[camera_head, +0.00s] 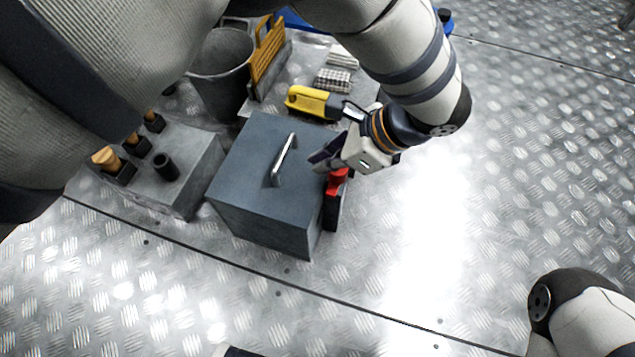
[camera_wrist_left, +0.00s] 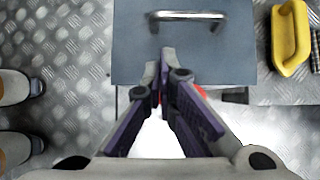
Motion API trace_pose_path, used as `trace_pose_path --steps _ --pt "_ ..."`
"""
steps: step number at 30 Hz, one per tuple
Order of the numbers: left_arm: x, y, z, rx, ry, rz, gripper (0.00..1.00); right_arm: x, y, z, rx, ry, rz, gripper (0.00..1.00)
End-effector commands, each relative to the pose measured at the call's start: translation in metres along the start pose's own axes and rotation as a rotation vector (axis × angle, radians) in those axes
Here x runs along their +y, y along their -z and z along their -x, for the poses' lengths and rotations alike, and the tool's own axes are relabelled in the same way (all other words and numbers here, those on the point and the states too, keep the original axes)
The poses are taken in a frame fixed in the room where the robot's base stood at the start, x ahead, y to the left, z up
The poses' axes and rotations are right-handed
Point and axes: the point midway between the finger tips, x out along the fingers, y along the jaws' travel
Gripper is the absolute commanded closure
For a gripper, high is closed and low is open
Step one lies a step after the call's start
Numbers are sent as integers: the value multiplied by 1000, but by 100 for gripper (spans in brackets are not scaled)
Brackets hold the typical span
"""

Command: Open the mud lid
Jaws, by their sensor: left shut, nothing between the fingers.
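The mud lid (camera_head: 258,148) is the flat blue-grey top of a grey box (camera_head: 262,222), and it lies level and closed. A silver bar handle (camera_head: 284,160) stands on it; it also shows at the top of the left wrist view (camera_wrist_left: 187,16). My left gripper (camera_head: 318,160) is at the lid's right side, with its fingertips close to the handle but apart from it. In the left wrist view its purple-grey fingers (camera_wrist_left: 163,58) are together and empty, pointing towards the handle. My right gripper is out of view; only part of that arm shows at the lower right.
A red and black part (camera_head: 335,195) is at the box's right side, under my left gripper. A yellow-handled tool (camera_head: 312,101) lies behind the lid. A bucket (camera_head: 220,75) and a grey block (camera_head: 185,165) with brushes stand left. The metal floor at right is clear.

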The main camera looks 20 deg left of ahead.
Motion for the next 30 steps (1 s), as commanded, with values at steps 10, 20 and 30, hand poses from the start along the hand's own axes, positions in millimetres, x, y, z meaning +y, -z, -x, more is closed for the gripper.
trace_pose_path --steps 10,20,30 --pt "-9 -3 -38 -25 15 0 100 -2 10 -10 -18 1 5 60" --pt "-9 -5 -90 -24 16 1 100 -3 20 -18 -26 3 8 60" --pt "-9 -6 -95 -24 18 1 100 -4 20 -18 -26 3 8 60"
